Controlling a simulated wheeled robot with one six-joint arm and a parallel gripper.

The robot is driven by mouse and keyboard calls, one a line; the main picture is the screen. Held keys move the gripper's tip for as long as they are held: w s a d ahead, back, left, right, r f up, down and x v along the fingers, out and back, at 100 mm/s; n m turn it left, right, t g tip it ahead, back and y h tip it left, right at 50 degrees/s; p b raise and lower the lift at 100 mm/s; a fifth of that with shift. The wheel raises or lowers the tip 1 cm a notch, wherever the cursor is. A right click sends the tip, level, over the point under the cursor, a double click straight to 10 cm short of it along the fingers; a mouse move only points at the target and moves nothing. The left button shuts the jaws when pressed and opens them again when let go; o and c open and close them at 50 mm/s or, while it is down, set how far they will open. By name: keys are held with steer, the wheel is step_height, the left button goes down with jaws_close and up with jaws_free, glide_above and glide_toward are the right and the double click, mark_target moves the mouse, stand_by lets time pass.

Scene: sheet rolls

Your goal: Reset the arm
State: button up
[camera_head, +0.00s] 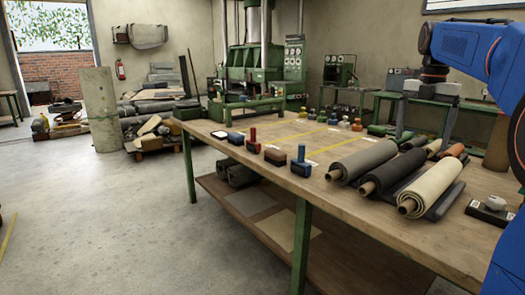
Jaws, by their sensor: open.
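My gripper (426,128) hangs at the upper right, above the far right part of the wooden workbench (290,160). Its two grey fingers point down and stand wide apart, with nothing held between them. My blue arm comes in from the right edge and folds over the bench. The fingertips appear behind the sheet rolls in the picture; whether they touch anything cannot be told. A grey roll (362,160), a black roll (392,171) and a cream roll (432,185) lie side by side on the bench near its front right.
Several small tools, including a blue-handled one (301,162) and a red-handled one (254,142), stand along the bench's left edge. More small coloured items line its far side. A green press (257,65) stands behind. The concrete floor at left is open.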

steer(key=s+a+f+m+t, duration=0.1)
steer(key=s+a+f+m, duration=0.5)
steer(key=s+m, duration=0.15)
steer(key=s+a+f+m+t, duration=0.2)
steer(key=s+a+f+m, duration=0.3)
steer(key=s+m, duration=0.3)
steer(key=s+a+f+m+t, duration=0.1)
steer(key=s+a+f+m, duration=0.1)
steer(key=s+f+m, duration=0.3)
steer(key=s+a+f+m, duration=0.2)
steer(key=s+f+m, duration=0.3)
steer(key=s+f, duration=0.4)
step_height(320, 180, down, 3)
steer(key=shift+s+a+r+t, duration=0.2)
steer(key=shift+a+t, duration=0.2)
